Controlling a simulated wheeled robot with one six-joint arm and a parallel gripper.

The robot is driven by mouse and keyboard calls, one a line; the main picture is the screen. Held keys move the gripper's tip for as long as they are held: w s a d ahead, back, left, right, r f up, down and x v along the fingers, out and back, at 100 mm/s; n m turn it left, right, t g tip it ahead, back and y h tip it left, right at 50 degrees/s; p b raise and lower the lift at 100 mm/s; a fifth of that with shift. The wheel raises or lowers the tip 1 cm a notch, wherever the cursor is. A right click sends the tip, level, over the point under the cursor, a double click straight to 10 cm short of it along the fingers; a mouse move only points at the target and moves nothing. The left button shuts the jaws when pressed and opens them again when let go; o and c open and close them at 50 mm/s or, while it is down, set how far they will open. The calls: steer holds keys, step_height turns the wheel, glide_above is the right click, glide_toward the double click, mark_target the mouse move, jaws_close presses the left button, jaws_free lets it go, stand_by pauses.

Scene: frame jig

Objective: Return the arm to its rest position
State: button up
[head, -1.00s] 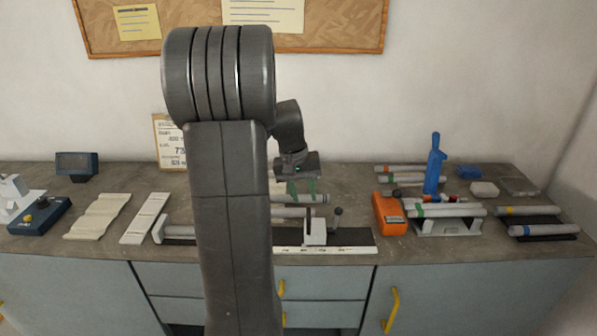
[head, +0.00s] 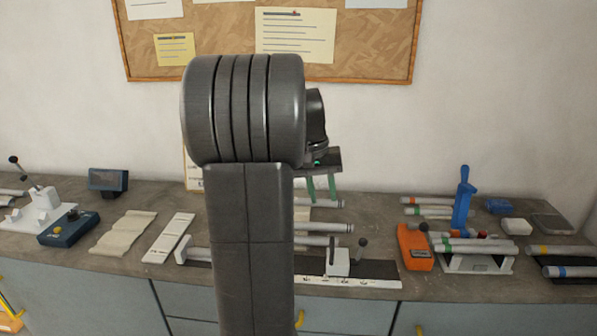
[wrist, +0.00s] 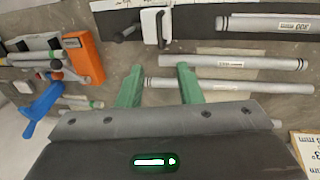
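My gripper (head: 321,188) shows above the workbench (head: 350,203), to the right of my large grey arm link. Its two green fingers stand apart with nothing between them. In the wrist view my gripper (wrist: 160,82) has its green fingertips spread, over the bench and its tubes. A grey tube (wrist: 230,86) passes beyond the fingertips, apart from my gripper as far as I can tell. My arm hides part of the bench and the frame jig (head: 350,271) in the head view.
An orange device (head: 414,247), a blue upright tool (head: 464,200) and a rack of tubes (head: 478,262) stand on the right. A blue control box (head: 68,229), a cloth (head: 123,233) and a white strip (head: 168,238) lie on the left. A cork board (head: 390,45) hangs behind.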

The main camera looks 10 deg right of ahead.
mark_target(332, 241)
steer(key=d+f, duration=0.1)
steer(key=f, duration=0.8)
steer(key=d+f+p, duration=0.1)
steer(key=f, duration=0.3)
steer(key=shift+s+d+f, duration=0.15)
steer(key=shift+s+d, duration=0.15)
steer(key=shift+s, duration=0.05)
steer(key=shift+w+a, duration=0.1)
steer(key=shift+a, duration=0.3)
